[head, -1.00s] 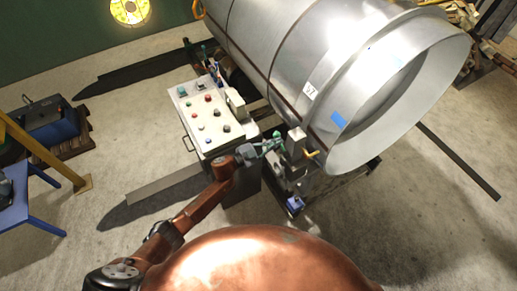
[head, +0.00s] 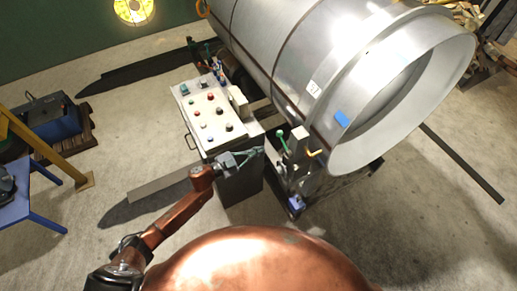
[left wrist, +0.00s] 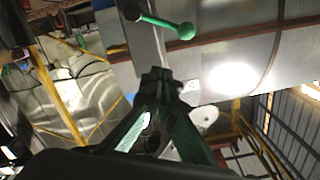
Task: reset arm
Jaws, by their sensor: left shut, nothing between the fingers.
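My left gripper (head: 258,151) is shut and empty in the head view, beside the front of the control panel's box. In the left wrist view its green fingers (left wrist: 165,85) come together at the tips. A lever with a green knob (head: 280,134) stands just right of the fingertips in the head view, with a visible gap. My right gripper is not in view.
The sloped control panel (head: 207,112) carries several coloured buttons. A large metal cylinder (head: 290,50) lies behind it on a stand. A yellow-handled lever (head: 316,153) is near its rim. A blue table (head: 18,205) stands at left. Open concrete floor lies between.

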